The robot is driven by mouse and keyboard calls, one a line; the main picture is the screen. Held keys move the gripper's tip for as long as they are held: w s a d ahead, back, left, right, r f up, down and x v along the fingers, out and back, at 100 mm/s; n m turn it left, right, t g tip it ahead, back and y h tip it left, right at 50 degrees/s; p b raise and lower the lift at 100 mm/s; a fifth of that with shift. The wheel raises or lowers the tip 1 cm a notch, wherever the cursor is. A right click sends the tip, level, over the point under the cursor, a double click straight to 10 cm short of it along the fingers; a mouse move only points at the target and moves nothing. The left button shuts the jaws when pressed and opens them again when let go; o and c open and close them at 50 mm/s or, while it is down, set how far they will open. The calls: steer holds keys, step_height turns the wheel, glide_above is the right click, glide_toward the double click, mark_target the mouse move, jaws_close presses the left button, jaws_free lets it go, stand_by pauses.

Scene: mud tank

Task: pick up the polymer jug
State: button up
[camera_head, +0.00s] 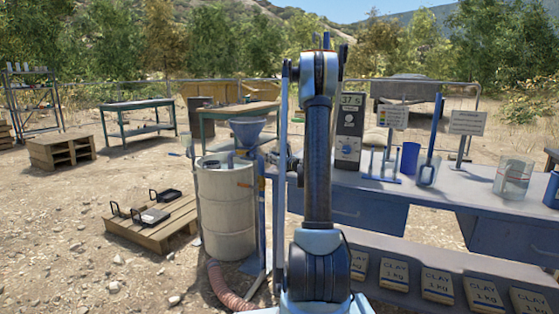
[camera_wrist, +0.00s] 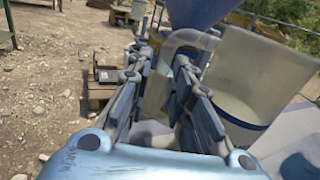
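In the wrist view, a pale, translucent vessel that looks like the polymer jug (camera_wrist: 257,72) stands just right of my gripper, with a blue band near its bottom. It appears slanted in this view. A clear arched part, apparently its handle (camera_wrist: 187,38), reaches in between my fingers. My gripper (camera_wrist: 166,62) is open, with one finger on each side of that part and a visible gap between them. I cannot tell whether either finger touches it. In the head view, my arm hides most of this area and the jug cannot be made out.
A cream drum (camera_head: 227,212) with a blue funnel (camera_head: 248,129) stands left of my arm. The blue bench (camera_head: 465,188) carries a grey meter (camera_head: 349,130), a blue cup (camera_head: 409,158) and a clear vessel (camera_head: 513,178). Clay packs lie in front. A pallet (camera_head: 153,223) lies left.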

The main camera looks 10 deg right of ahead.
steer(key=shift+w, duration=0.1)
steer(key=shift+c, duration=0.5)
jaws_close()
steer(key=shift+r, duration=0.2)
